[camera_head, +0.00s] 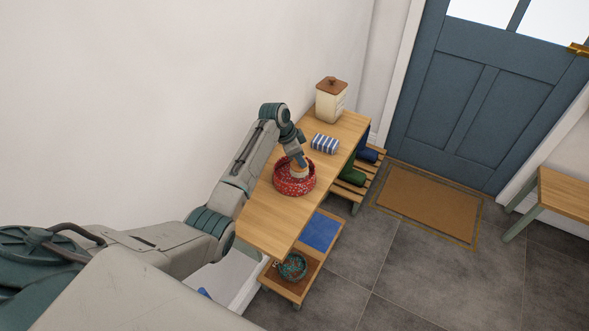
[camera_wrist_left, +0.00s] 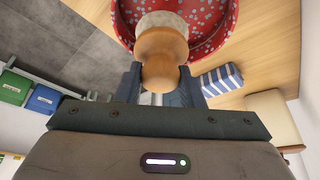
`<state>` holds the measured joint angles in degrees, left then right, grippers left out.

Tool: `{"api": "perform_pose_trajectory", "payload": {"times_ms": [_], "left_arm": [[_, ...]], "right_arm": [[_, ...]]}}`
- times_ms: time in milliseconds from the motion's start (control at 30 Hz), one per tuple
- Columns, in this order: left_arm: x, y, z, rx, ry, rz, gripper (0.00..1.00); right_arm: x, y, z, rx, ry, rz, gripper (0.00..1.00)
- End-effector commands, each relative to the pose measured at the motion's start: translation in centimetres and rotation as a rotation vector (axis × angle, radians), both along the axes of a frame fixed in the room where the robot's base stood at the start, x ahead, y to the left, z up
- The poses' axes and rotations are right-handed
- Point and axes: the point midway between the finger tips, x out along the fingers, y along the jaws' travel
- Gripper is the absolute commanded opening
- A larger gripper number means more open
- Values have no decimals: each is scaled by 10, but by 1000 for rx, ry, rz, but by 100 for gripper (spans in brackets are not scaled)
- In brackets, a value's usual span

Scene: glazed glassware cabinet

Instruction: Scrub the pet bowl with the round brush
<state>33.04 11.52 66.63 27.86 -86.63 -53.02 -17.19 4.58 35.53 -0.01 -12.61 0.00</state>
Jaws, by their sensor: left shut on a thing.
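The red speckled pet bowl (camera_head: 294,183) stands on the wooden bench top; it also shows at the top of the left wrist view (camera_wrist_left: 213,38), partly cut off. My left gripper (camera_head: 298,163) is above the bowl. In the left wrist view it is shut on the round brush (camera_wrist_left: 161,52), gripping its turned wooden handle. The brush's pale head (camera_wrist_left: 162,20) is inside the bowl's outline; whether it touches the inner surface I cannot tell. My right gripper is not in view.
On the bench top (camera_head: 263,224), a blue-striped rolled cloth (camera_head: 325,143) and a cream canister with a wooden lid (camera_head: 331,100) stand beyond the bowl. A lower shelf holds a blue mat (camera_head: 320,231) and a patterned bowl (camera_head: 292,266). A doormat (camera_head: 429,203) lies by the blue door (camera_head: 480,95).

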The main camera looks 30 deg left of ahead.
Motion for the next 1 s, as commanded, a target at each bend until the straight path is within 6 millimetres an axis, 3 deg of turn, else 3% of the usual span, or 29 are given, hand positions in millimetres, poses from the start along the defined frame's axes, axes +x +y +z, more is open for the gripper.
{"api": "perform_pose_trajectory", "payload": {"times_ms": [600,1000], "left_arm": [[0,1,72,1,-2,0,16],[0,0,78,1,-1,0,16]], "right_arm": [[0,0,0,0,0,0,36],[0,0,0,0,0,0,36]]}}
